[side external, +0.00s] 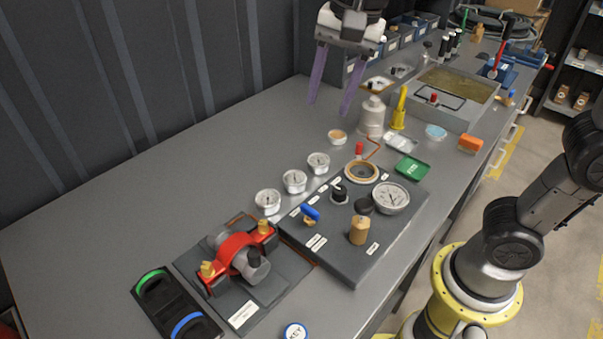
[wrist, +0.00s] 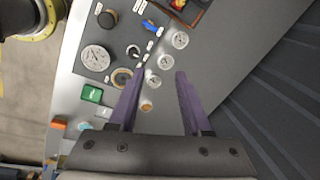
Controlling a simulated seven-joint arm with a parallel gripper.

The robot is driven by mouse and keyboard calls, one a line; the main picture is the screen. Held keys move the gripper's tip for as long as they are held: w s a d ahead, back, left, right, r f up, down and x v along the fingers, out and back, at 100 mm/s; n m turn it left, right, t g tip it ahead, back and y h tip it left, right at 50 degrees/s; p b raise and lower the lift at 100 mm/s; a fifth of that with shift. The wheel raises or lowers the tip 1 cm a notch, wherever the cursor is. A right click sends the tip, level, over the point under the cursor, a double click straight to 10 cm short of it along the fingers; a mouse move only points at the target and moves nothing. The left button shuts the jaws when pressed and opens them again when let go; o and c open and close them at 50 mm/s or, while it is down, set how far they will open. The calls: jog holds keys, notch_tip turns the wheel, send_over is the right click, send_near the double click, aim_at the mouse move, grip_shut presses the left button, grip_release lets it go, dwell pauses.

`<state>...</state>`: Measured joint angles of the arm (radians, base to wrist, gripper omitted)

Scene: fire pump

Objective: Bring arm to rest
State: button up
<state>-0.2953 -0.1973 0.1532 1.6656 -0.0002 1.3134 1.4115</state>
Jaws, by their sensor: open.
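My gripper (side external: 331,97) is open and empty, with two purple fingers pointing down. It hangs above the bench, toward the wall side, in the upper middle of the side view. In the wrist view the spread fingers of my gripper (wrist: 156,82) have bare bench and several small gauges between and beyond them. The dark control panel (side external: 353,251) lies on the bench below and nearer the camera, with a large round gauge (side external: 391,197), a blue-handled valve (side external: 310,213) and a tan knob (side external: 359,231). The fingers touch nothing that I can see.
Several small gauges (side external: 294,181) stand in a row beside the panel. A red clamp fixture (side external: 240,253) sits at the front. A white bottle (side external: 371,117), a yellow funnel-like item (side external: 399,108), a green box (side external: 411,168) and a grey basin (side external: 474,116) stand farther back. The left bench surface (side external: 130,205) is clear.

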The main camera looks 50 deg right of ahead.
jog(key=s+d+f+n+t, duration=0.2)
jog(key=s+d+n, duration=0.1)
jog(key=s+d, duration=0.5)
jog(key=s+d+f+n+t, duration=0.1)
jog(key=s+f+n, duration=0.5)
jog(key=n, duration=0.3)
jog(key=shift+s+d+f+n+h, duration=0.15)
jog(key=shift+f+n+h, duration=0.25)
jog(key=shift+f, duration=0.3)
jog(key=shift+o, duration=0.2)
